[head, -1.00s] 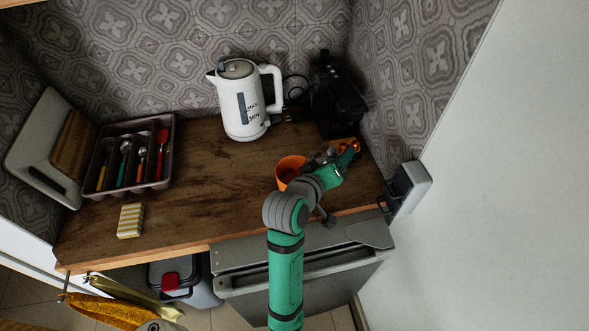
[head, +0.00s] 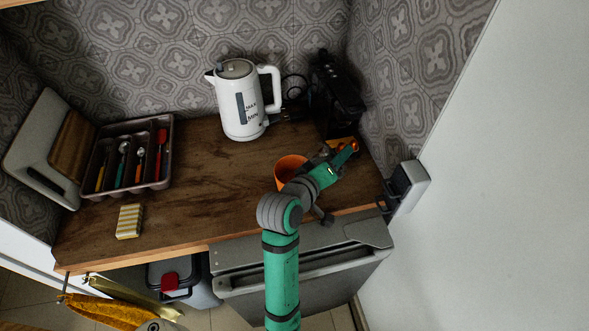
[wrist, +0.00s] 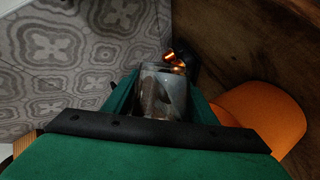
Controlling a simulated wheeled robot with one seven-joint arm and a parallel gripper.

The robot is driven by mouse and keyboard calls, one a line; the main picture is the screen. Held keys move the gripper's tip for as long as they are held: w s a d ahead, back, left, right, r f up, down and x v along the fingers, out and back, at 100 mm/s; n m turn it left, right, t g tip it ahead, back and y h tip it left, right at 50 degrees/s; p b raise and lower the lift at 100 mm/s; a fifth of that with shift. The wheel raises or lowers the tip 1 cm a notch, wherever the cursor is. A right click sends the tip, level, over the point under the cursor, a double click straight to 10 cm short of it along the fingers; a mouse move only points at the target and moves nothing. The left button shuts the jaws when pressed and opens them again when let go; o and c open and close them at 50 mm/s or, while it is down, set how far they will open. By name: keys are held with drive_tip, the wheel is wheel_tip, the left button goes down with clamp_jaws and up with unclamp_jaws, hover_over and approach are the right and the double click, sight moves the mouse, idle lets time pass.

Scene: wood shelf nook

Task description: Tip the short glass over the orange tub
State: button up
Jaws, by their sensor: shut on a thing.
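The orange tub (head: 289,168) stands on the wooden counter, partly behind my wrist in the head view. It also shows at the right of the wrist view (wrist: 265,112). The short glass (wrist: 162,92) is clear and sits between my fingers in the wrist view. My gripper (wrist: 160,98) is shut on it, beside the tub. In the head view my gripper (head: 340,158) is over the counter just right of the tub, and my arm largely hides the glass. The counter lies along the right side of the wrist picture, so my wrist is rolled. The glass's contents are unclear.
A white kettle (head: 240,105) and a black appliance (head: 338,95) stand behind. A cutlery tray (head: 130,158) and a yellow striped box (head: 130,221) are on the left. The right wall is close to my gripper. The middle of the counter (head: 205,185) is clear.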

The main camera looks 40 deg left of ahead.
drive_tip(key=shift+w+d, duration=0.1)
drive_tip(key=shift+w, duration=0.05)
drive_tip(key=shift+f+n+h, duration=0.1)
drive_tip(key=shift+n+h, duration=0.2)
drive_tip(key=shift+d, duration=0.15)
idle(0.3)
drive_tip(key=shift+s+a+f+n+t, duration=0.1)
drive_tip(key=shift+s+a+n+t, duration=0.1)
drive_tip(key=shift+a+n+t, duration=0.15)
drive_tip(key=shift+w+d+h, duration=0.1)
drive_tip(key=shift+d+h, duration=0.1)
drive_tip(key=shift+h, duration=0.1)
drive_tip(key=shift+a+r+n, duration=0.1)
drive_tip(key=shift+r+n, duration=0.15)
